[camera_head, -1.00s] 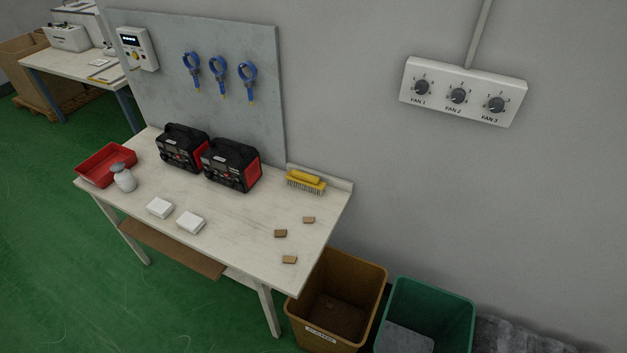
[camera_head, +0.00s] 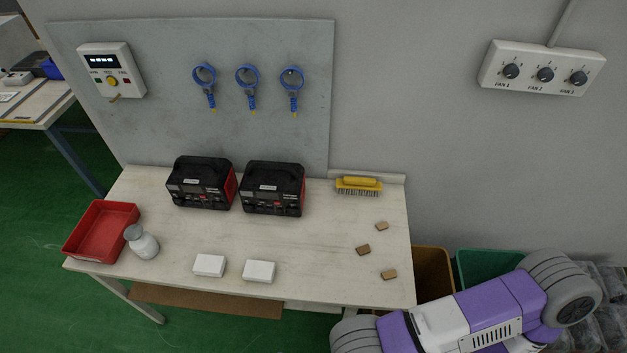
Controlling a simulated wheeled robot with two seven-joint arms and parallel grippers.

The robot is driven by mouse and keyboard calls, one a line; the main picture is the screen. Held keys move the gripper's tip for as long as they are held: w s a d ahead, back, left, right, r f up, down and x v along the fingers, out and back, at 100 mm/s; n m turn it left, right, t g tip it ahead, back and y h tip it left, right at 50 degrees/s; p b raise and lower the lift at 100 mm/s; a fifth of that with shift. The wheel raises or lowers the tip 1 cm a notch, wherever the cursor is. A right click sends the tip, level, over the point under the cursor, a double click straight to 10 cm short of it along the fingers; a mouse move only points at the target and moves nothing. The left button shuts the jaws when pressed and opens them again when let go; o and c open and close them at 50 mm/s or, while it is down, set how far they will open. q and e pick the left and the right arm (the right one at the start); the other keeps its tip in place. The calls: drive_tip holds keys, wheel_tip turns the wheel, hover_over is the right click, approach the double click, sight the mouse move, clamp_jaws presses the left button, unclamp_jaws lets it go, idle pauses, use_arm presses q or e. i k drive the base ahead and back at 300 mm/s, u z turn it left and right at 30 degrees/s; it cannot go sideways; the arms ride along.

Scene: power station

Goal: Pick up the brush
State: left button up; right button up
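The yellow brush (camera_head: 358,186) lies on the white workbench (camera_head: 310,240) at its back right, close to the raised back edge. Its dark bristles show along the front side and nothing covers it. A purple and white arm of mine reaches across the lower right of the view, in front of the bench's right end and apart from the brush. Neither of my grippers shows in the view.
Two black and red power units (camera_head: 273,188) stand at the back of the bench. A red tray (camera_head: 102,231), a grey-white bottle (camera_head: 141,242), two white boxes (camera_head: 259,271) and three small brown blocks (camera_head: 363,250) lie around. Brown (camera_head: 433,275) and green (camera_head: 487,264) bins stand right.

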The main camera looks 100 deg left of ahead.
sight(358, 184)
drive_tip(key=k, duration=0.95)
drive_tip(key=u, duration=0.3)
